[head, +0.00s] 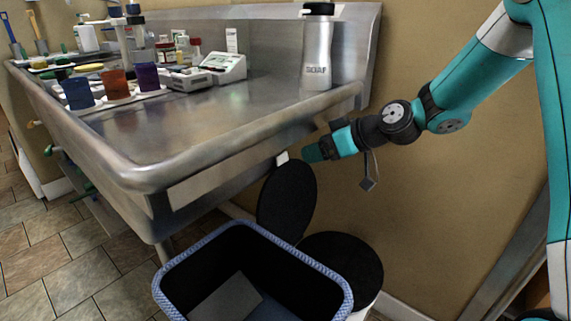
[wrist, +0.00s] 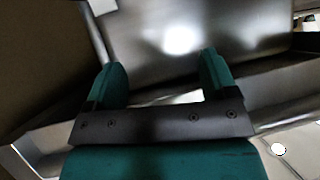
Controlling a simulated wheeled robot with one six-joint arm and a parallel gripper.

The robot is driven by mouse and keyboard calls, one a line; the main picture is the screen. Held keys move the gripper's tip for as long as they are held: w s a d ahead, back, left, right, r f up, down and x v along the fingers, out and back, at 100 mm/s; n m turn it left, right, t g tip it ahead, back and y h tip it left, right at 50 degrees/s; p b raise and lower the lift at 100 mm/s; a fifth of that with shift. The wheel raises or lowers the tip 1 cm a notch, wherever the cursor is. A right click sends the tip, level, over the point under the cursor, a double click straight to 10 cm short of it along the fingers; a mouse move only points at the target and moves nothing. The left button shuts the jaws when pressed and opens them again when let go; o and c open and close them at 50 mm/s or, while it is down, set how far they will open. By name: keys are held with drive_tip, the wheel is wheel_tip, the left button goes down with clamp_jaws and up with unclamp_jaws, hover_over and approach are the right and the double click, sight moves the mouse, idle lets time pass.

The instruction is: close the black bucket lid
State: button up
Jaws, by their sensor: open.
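The black lid (head: 287,200) is a flat dark oval, raised steeply behind the blue-rimmed bin, with a small white piece (head: 282,158) at its top edge. Beside it is the bucket's dark round top (head: 342,268), above a pale wall; I cannot tell whether this is an open mouth. The bin hides part of the bucket. My gripper (head: 312,153) is just above and right of the raised lid, under the sink's front edge. In the wrist view my gripper (wrist: 163,70) has its teal fingers apart, with nothing between them; the lid is not clearly visible there.
A blue-rimmed bin (head: 243,228) with a dark inside stands in front of the bucket. The steel sink counter (head: 215,110) overhangs on the left, carrying a soap bottle (head: 317,50) and lab items. A tan wall (head: 440,190) is close behind. Tiled floor (head: 50,250) is free at left.

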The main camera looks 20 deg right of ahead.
drive_tip(key=w+d+f+t, duration=0.3)
drive_tip(key=w+d+f, duration=0.1)
drive_tip(key=w+d, duration=0.15)
drive_tip(key=b, duration=0.2)
approach(282, 154)
drive_tip(key=shift+m+h, duration=0.3)
drive_tip(key=x, duration=0.8)
drive_tip(key=shift+w+a, duration=0.2)
drive_tip(key=shift+a, duration=0.1)
